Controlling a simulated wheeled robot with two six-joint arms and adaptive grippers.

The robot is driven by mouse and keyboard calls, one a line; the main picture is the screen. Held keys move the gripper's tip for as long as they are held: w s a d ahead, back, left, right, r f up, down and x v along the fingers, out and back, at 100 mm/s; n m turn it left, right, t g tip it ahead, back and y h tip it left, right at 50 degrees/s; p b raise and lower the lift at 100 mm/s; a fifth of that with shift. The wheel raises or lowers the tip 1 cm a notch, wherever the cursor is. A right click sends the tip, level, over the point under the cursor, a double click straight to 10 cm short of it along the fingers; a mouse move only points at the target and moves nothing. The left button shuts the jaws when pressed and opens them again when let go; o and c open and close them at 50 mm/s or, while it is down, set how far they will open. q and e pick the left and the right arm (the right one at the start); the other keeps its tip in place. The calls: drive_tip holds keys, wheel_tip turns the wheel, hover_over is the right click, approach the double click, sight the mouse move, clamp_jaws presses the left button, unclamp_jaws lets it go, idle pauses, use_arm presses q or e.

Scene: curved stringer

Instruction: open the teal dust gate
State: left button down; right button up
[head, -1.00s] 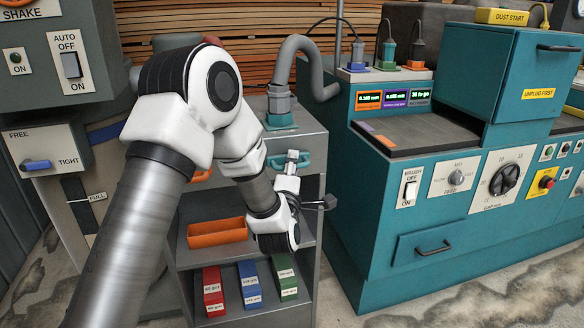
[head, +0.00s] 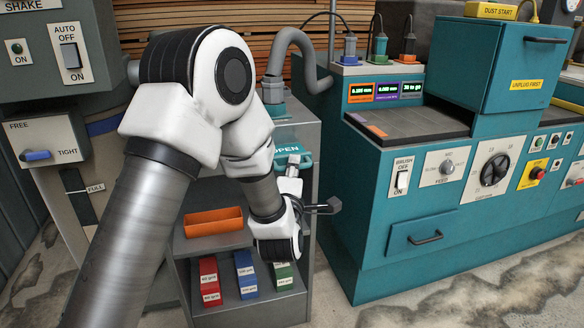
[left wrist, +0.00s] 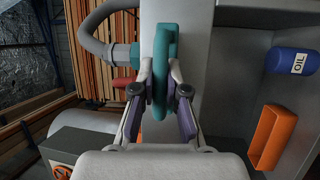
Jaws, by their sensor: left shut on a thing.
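The teal dust gate (head: 286,143) sits at the top of the grey cabinet, below the grey hose, with the word OPEN showing on its upper face. Its handle sticks out at the front edge. In the left wrist view the teal handle (left wrist: 163,65) runs between the fingers. My left gripper (left wrist: 161,90) is shut on this handle, one purple-padded finger on each side. In the head view my left gripper (head: 292,163) is at the cabinet's front, partly hidden by my arm. My right gripper is not in view.
The grey hose (head: 304,62) rises behind the gate. Below are an orange tray (head: 213,222) and red, blue and green blocks on cabinet shelves. A blue oil container (left wrist: 292,61) shows in the left wrist view. The teal machine (head: 350,210) stands close on the right.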

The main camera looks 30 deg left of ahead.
use_arm(q)
drive_tip(key=c, duration=1.2)
unclamp_jaws()
drive_tip(key=v, duration=0.7)
drive_tip(key=shift+s+d+f, duration=0.1)
drive_tip(key=shift+s, duration=0.1)
drive_tip(key=shift+f, duration=0.1)
